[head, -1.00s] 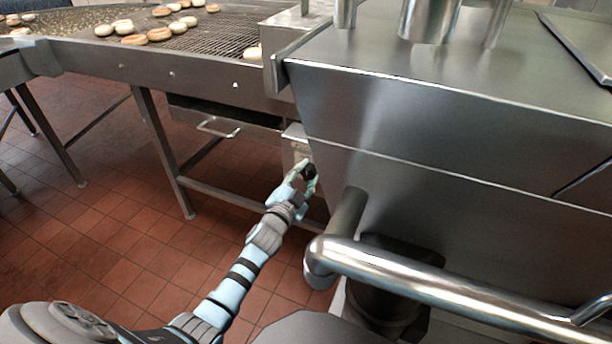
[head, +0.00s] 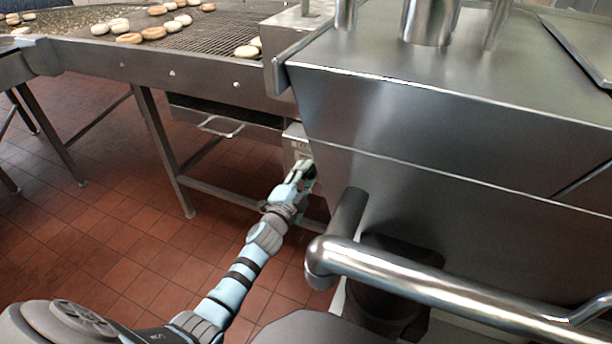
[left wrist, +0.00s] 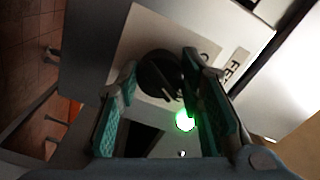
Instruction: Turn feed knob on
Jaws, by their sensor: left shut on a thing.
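The feed knob (left wrist: 160,75) is a round dark knob on a pale panel, seen in the left wrist view between my fingers. My left gripper (left wrist: 161,68) is shut on it, with teal-padded fingers on either side. A green light (left wrist: 185,120) glows on the panel near the knob. In the head view my left gripper (head: 303,168) reaches the small grey control box (head: 297,143) under the machine's edge; its fingers mostly hide the knob there. My right gripper is not in view.
A steel conveyor (head: 205,50) carries several doughnuts at the back left. The large steel hopper (head: 420,130) slopes close on the right of my left gripper. A thick metal rail (head: 430,285) runs in front. The red tiled floor (head: 110,250) is open on the left.

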